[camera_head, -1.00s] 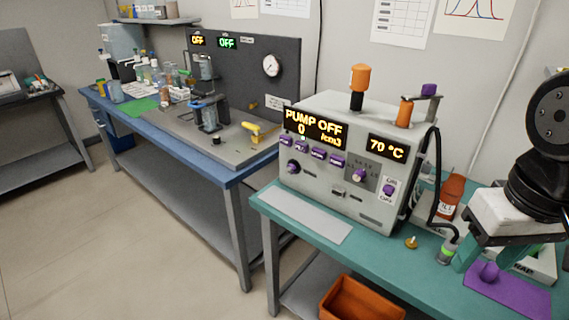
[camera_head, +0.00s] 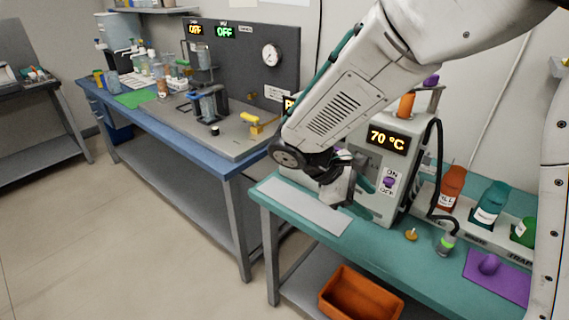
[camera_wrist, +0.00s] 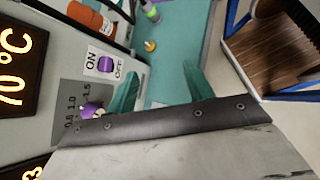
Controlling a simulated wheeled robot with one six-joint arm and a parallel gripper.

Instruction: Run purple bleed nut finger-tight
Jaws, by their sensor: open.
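Two small purple parts could be the bleed nut, and I cannot tell which. One (camera_head: 431,80) sits on top of the grey instrument (camera_head: 375,205), beside an orange cylinder (camera_head: 406,103). The other (camera_head: 488,264) stands on a purple mat (camera_head: 512,284) at the right of the teal bench. My gripper (camera_head: 350,188) is low in front of the instrument's face, left of its ON/OFF switch (camera_head: 388,184). In the wrist view its teal fingers (camera_wrist: 158,90) are apart and empty. A purple dial knob (camera_wrist: 90,110) shows left of them, beside a numbered scale. My arm hides much of the instrument's front.
A brass piece (camera_head: 411,235) and a grey-green vial (camera_head: 446,243) with a black hose stand right of the instrument. Several bottles, including a red one (camera_head: 453,188), stand behind. A bare grey plate (camera_head: 300,208) lies at the front left. An orange bin (camera_head: 360,295) is below.

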